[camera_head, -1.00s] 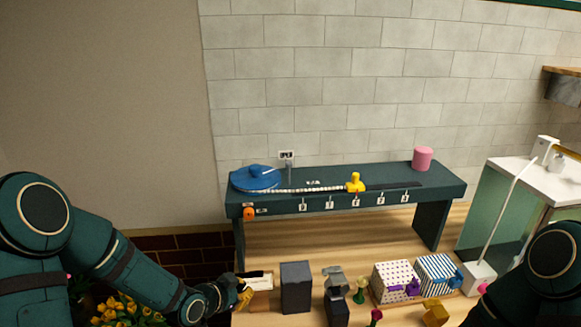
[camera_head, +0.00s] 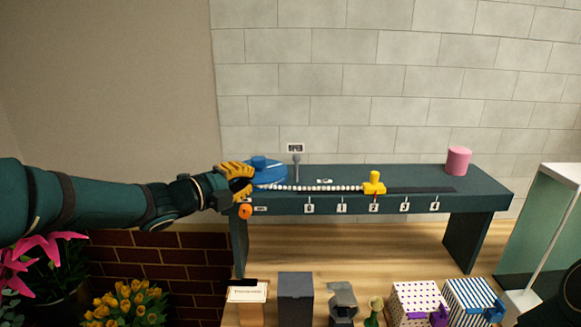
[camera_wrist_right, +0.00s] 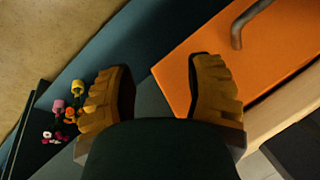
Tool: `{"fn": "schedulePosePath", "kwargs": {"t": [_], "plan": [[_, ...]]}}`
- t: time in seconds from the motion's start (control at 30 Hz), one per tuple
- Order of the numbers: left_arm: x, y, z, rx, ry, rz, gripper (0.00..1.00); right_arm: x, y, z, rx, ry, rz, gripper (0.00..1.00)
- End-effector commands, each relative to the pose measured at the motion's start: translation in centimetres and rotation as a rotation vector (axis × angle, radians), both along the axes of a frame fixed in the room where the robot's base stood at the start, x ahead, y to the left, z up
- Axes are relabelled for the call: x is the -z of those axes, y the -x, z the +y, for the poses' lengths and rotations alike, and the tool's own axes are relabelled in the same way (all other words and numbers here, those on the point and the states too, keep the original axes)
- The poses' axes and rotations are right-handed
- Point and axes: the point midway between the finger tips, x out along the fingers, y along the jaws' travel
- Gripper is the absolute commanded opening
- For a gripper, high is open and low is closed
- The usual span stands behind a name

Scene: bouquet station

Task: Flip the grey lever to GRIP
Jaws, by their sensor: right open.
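The grey lever (camera_head: 296,168) stands upright on the dark teal raised shelf, just right of the blue round disc (camera_head: 268,174). A small white label plate (camera_head: 295,147) is on the wall behind it; I cannot read its words. My left gripper (camera_head: 238,178), with yellow fingers, is at the shelf's left end beside the blue disc and left of the lever. Its fingers overlap the disc's left edge in the picture; contact and opening are unclear. In the right wrist view my right gripper (camera_wrist_right: 160,92) is open with nothing between its fingers.
An orange knob (camera_head: 244,211) is on the shelf's front edge. A yellow slider (camera_head: 374,184) sits at mark 2 of the track. A pink cylinder (camera_head: 458,161) stands at the shelf's right. Boxes, including a dark one (camera_head: 296,298), stand on the wooden bench below.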

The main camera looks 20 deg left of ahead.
Motion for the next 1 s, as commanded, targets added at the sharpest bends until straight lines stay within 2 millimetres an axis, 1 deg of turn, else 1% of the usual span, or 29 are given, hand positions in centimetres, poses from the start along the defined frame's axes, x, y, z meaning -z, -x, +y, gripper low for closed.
{"fn": "schedulePosePath", "kwargs": {"t": [0.13,0.23,0.7,0.83,1.0], "plan": [[0.1,-0.6,-0.3,0.001,0.002,0.001,0.0,0.0,0.0,0.0,0.0,0.0,0.0,0.52],[0.3,-1.7,-1.0,0.002,0.003,0.002,0.0,0.0,0.0,0.0,0.0,0.0,0.0,0.52],[1.1,-9.4,-5.2,0.0,0.005,0.004,0.0,-0.1,0.0,0.0,0.0,0.0,-0.001,0.52],[1.2,-10.9,-6.1,0.001,0.003,0.003,0.0,-0.3,0.0,0.0,0.0,0.0,-0.001,0.52],[1.3,-12.0,-6.6,-0.001,0.003,0.002,0.0,-0.4,0.0,0.0,0.0,-0.001,-0.001,0.52]]}}
